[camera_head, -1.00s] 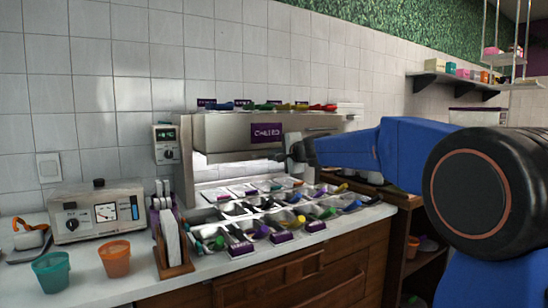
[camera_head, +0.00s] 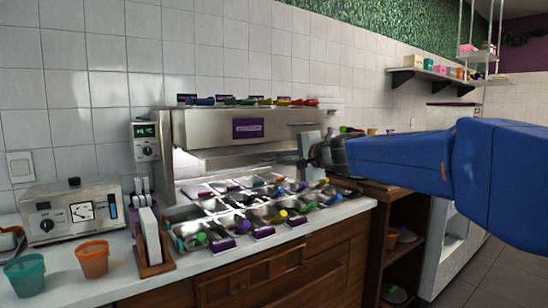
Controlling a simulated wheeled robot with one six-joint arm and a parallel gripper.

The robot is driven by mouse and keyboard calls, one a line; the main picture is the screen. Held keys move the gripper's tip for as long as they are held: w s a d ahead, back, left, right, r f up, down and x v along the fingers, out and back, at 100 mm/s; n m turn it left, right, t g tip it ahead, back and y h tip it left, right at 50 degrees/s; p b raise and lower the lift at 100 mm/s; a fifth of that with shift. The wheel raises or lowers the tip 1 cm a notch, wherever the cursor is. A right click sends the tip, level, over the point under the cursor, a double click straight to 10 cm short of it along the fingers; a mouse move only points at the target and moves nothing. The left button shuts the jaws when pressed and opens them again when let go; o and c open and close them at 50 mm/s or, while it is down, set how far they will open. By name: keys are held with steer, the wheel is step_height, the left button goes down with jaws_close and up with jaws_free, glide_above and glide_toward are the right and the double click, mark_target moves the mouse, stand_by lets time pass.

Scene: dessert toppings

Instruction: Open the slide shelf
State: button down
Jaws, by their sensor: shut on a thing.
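The slide shelf looks to be the stainless steel hood unit (camera_head: 215,130) with a purple label, standing on the counter against the tiled wall. Its front is raised, and a bright gap shows under it at the left. My gripper (camera_head: 308,146) is at the right end of its front, at the end of my blue arm reaching in from the right. The jaws are shut on the shelf's right front part, but the exact contact is small and partly hidden by the gripper's dark body.
Metal topping trays (camera_head: 240,212) with coloured scoops fill the counter below the hood. A white appliance (camera_head: 70,212), an orange cup (camera_head: 92,260) and a teal cup (camera_head: 24,276) stand at the left. A wooden open shelf (camera_head: 400,240) is at the right.

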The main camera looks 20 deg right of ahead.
steer(key=shift+v, duration=0.95)
steer(key=shift+f, duration=0.25)
steer(key=c, duration=1.9)
jaws_free()
steer(key=shift+o, duration=0.2)
steer(key=v, duration=1.7)
steer(key=shift+s, duration=0.15)
